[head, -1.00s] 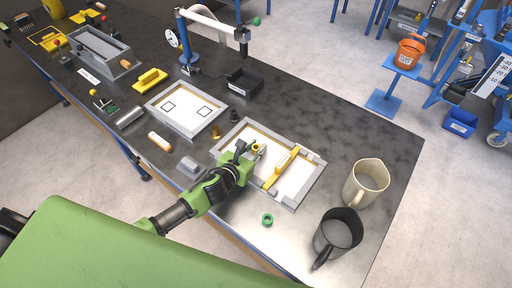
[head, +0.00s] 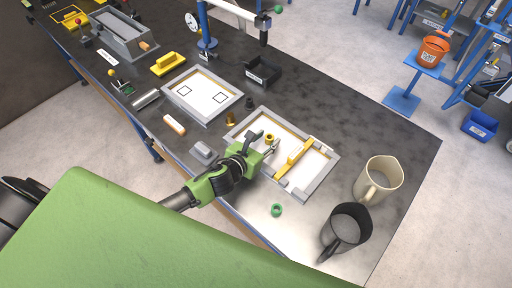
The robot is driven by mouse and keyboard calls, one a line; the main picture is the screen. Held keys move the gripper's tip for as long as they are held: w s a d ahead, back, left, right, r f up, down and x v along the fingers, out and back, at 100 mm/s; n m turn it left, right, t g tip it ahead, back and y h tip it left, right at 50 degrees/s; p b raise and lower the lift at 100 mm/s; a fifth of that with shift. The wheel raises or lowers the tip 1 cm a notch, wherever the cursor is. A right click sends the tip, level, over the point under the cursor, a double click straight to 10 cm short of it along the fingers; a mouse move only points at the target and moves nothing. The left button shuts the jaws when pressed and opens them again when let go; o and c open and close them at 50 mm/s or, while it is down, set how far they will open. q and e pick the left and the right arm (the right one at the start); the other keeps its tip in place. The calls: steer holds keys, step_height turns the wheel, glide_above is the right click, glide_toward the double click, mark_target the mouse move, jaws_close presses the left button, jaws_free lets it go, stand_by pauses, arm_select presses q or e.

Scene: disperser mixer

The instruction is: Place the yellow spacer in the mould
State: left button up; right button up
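The yellow spacer (head: 269,138) is a small ring-topped cylinder standing upright on the white floor of the near mould (head: 322,181), in its left compartment. The mould has a grey frame and a yellow bar (head: 293,158) across its middle. My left gripper (head: 264,142) reaches over the mould's near-left edge. Its fingers are spread, one to the left of the spacer and one to its right. I cannot tell whether either finger touches it. My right gripper is not in view.
A beige jug (head: 380,178) and a dark jug (head: 347,229) stand at the right. Another mould (head: 202,97), a brown-gold piece (head: 230,119) and a black tray (head: 262,74) are farther back.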

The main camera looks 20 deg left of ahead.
arm_select(q)
steer(key=v, duration=0.9)
steer(key=shift+s+r+b, duration=0.15)
steer(key=shift+s+b, duration=0.2)
